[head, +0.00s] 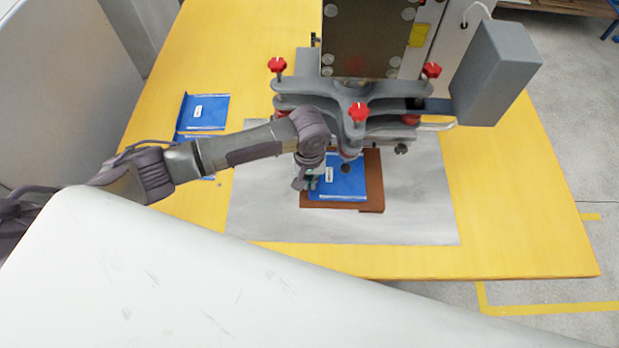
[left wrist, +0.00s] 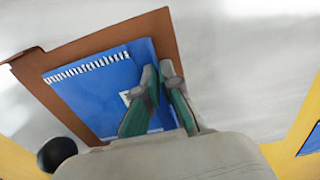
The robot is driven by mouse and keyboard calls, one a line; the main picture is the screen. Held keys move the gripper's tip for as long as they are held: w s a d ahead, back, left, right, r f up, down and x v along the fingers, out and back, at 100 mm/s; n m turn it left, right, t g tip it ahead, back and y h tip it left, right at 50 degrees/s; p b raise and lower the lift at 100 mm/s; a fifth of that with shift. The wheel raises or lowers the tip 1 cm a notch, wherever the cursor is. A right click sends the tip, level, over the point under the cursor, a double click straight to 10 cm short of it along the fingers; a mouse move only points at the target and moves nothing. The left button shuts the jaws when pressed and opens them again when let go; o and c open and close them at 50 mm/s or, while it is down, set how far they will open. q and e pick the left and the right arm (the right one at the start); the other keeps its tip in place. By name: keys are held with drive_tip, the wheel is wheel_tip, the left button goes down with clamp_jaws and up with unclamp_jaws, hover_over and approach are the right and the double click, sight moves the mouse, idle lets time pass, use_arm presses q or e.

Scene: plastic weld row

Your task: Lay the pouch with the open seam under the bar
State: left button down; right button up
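A blue pouch (head: 348,185) with a white label lies flat on a brown pad (head: 373,192) below the grey press head (head: 345,95). The press partly covers its far side. In the left wrist view the pouch (left wrist: 85,100) shows a white striped edge; I cannot tell whether that seam is open. My left gripper (head: 303,182) is at the pouch's left side. In the left wrist view its green-padded fingers (left wrist: 158,72) converge at the tips on the pouch's side edge, with blue showing between them. My right gripper is not in view.
Other blue pouches (head: 208,110) lie on the yellow table (head: 190,60) to the left, partly behind my left arm. A grey mat (head: 420,215) lies under the pad. Red knobs (head: 358,112) and a grey box (head: 495,75) stick out from the press. The table's right side is clear.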

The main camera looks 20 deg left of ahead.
use_arm(q)
drive_tip(key=shift+f+p, duration=0.1)
drive_tip(key=shift+p, duration=0.5)
idle(0.7)
drive_tip(key=c, duration=1.2)
unclamp_jaws()
drive_tip(key=shift+c, duration=0.2)
drive_tip(key=shift+r+p, duration=1.6)
drive_tip(key=shift+p, duration=0.8)
drive_tip(key=s+p, duration=0.1)
drive_tip(key=p, duration=0.1)
drive_tip(key=s+d+p, duration=0.1)
drive_tip(key=s, duration=0.1)
drive_tip(key=s+r+p, duration=0.1)
drive_tip(key=s+p, duration=0.1)
drive_tip(key=shift+s+d+r+p, duration=0.1)
drive_tip(key=shift+s+d+p, duration=0.15)
drive_tip(key=shift+p, duration=0.1)
drive_tip(key=shift+s+d+p, duration=0.15)
drive_tip(key=shift+s+p, duration=0.35)
drive_tip(key=shift+s, duration=0.1)
drive_tip(key=shift+s+d+p, duration=0.15)
drive_tip(key=shift+s+p, duration=0.3)
drive_tip(key=shift+s, duration=0.1)
